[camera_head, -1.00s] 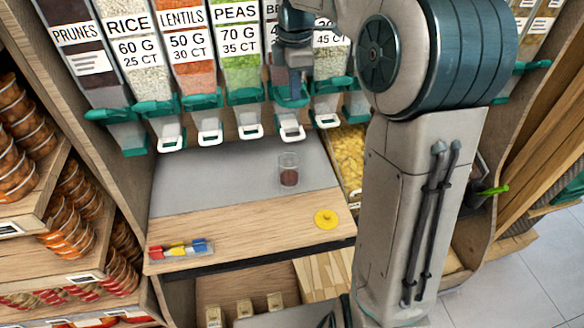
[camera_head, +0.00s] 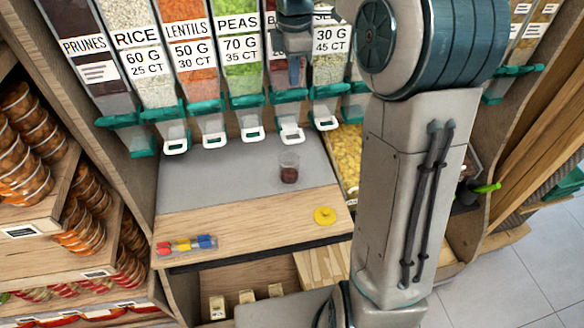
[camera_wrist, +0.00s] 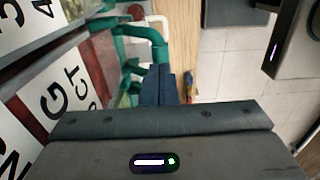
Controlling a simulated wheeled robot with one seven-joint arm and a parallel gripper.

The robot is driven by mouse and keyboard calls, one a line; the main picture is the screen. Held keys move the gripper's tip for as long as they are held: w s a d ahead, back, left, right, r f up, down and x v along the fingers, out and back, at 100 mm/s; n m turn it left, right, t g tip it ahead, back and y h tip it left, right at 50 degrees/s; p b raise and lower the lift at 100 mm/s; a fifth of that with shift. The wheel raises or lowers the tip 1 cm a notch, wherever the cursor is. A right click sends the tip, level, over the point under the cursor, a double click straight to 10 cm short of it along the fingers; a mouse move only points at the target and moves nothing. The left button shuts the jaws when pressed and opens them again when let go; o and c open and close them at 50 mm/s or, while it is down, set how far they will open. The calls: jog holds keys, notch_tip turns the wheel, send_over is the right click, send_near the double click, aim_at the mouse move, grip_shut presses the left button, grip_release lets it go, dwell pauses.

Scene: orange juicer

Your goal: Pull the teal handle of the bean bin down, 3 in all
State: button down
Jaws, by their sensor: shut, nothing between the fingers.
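The bean bin (camera_head: 271,48) stands in the row of dispensers, mostly hidden behind my arm. Its teal handle (camera_head: 288,96) crosses the bin's lower front, above a white-rimmed spout (camera_head: 291,134). My gripper (camera_head: 293,80) is shut and empty, close above this handle. In the wrist view, my gripper's dark blue fingers (camera_wrist: 158,88) are together beside a teal handle (camera_wrist: 140,32); I cannot tell whether they touch. Dark red beans show behind the bin's clear wall (camera_wrist: 104,58). A clear cup (camera_head: 289,168) with dark red contents stands on the grey mat below.
Neighbouring bins of peas (camera_head: 239,70) and lentils (camera_head: 187,75) have similar teal handles close by. A yellow lid (camera_head: 324,216) and a pack of coloured clips (camera_head: 184,245) lie on the wooden counter (camera_head: 250,220). The counter's middle is clear.

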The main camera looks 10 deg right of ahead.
jog(key=shift+f+b, duration=0.6)
jog(key=shift+f, duration=0.25)
jog(key=f+b, duration=0.1)
jog(key=f, duration=0.1)
jog(key=s+f+b, duration=0.1)
jog(key=f+b, duration=0.1)
jog(key=shift+f+b, duration=0.3)
jog(key=shift+f, duration=0.1)
jog(key=shift+r, duration=0.1)
dwell(0.6)
jog(key=r+p, duration=0.4)
jog(key=w+r+p, duration=0.1)
jog(key=r+p, duration=0.1)
jog(key=shift+r+p, duration=0.2)
jog(key=shift+p, duration=0.1)
jog(key=shift+f, duration=0.1)
jog(key=shift+f, duration=0.15)
